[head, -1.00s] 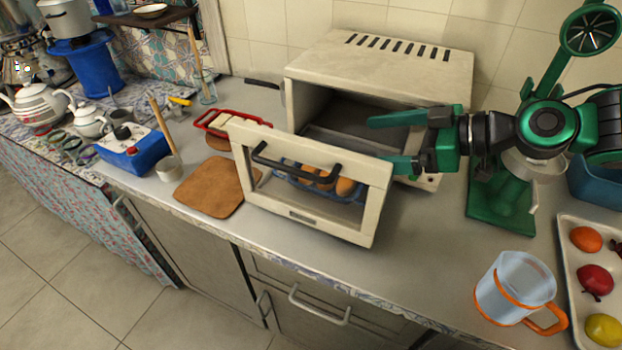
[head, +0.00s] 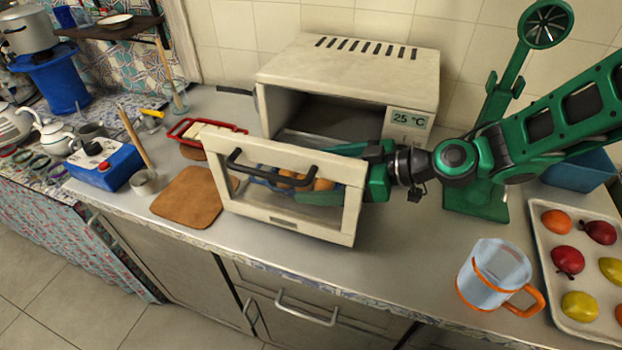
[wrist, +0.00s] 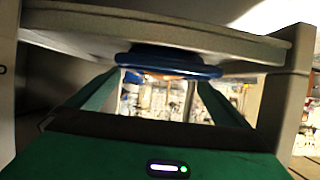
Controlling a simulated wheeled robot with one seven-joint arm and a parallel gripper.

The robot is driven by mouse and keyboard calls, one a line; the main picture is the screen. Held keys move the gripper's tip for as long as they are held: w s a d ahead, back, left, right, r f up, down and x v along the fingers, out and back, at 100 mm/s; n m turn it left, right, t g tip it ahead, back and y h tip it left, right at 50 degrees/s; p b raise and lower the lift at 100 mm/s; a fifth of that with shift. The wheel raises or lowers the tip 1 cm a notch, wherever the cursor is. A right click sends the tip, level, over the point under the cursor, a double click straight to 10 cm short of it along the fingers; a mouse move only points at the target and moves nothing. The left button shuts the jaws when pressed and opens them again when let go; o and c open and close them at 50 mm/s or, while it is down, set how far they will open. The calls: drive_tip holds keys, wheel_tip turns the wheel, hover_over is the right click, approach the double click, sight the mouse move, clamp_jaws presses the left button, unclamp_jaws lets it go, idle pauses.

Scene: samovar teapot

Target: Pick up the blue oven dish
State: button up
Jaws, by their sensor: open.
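The blue oven dish (head: 262,178) holds several brown round items and shows through the window of the open oven door (head: 283,219). Its blue rim (wrist: 168,69) is in the upper middle of the wrist view. My gripper (head: 322,173) is open at the right end of the dish. One finger is above the door's top edge, and the other shows through the window. In the wrist view the two fingers reach toward the dish from either side. I cannot tell whether they touch it. The door frame and handle hide part of the dish.
The oven (head: 345,70) stands directly behind, its display reading 25 °C. A brown board (head: 188,197) lies left of the door. A clear jug with orange trim (head: 492,270) and a fruit tray (head: 546,262) are to the right. Counter in front of the door is clear.

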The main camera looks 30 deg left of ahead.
drive_tip(key=shift+x, duration=1.95)
drive_tip(key=shift+c, duration=0.5)
drive_tip(key=c, duration=1.2)
